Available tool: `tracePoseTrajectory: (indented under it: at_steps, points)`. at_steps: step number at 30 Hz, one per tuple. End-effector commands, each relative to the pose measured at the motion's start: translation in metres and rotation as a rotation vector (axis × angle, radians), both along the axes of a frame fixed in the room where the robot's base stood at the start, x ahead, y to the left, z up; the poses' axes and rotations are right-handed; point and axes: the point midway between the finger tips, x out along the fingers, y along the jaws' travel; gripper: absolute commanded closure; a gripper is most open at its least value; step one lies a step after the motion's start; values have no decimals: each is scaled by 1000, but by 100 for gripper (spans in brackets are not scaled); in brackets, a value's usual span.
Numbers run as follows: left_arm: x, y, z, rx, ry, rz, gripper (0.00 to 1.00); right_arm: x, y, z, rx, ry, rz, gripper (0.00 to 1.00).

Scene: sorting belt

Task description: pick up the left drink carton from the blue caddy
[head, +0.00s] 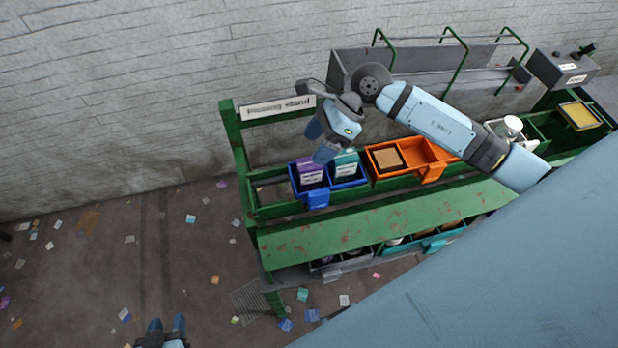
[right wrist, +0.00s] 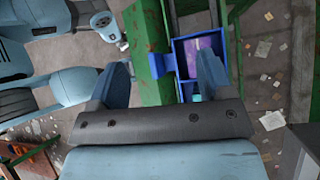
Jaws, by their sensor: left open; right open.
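The blue caddy (head: 318,198) stands on the green rack and has two compartments. The left drink carton (head: 310,170) is purple with a pale label and stands in the left compartment. A teal drink carton (head: 346,168) stands in the right one. My right gripper (head: 320,142) is open and empty above the caddy, apart from the cartons. In the right wrist view the caddy (right wrist: 183,62) shows between the open fingers, with the purple carton (right wrist: 200,45) inside it; the teal carton (right wrist: 196,97) is mostly hidden. My left gripper (head: 167,326) is open at the bottom edge.
An orange caddy (head: 432,172) with a brown box (head: 388,159) stands right of the blue one. A white container (head: 513,127) is further right. A green rail (head: 238,150) rises left of the caddy. A lower shelf holds more bins. Litter covers the floor.

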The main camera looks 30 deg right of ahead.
Motion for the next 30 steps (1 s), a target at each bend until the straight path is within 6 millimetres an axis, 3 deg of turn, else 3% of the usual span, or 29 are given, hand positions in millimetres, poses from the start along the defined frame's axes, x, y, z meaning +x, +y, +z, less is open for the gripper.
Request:
tracePoseTrajectory:
  at_steps: [3,7,18,30]
  points:
    - [-2,-2,-6,-3,3,-4,57,14,-38,-1,-219,-58,54,27]
    - [-4,-3,-6,-4,6,-3,57,19,-54,-3,-319,-74,73,27]
    - [-3,-1,4,-1,6,-1,57,26,-30,-63,-325,-74,74,27]
    - [-2,0,15,1,5,0,57,33,-12,-94,-323,-73,73,27]
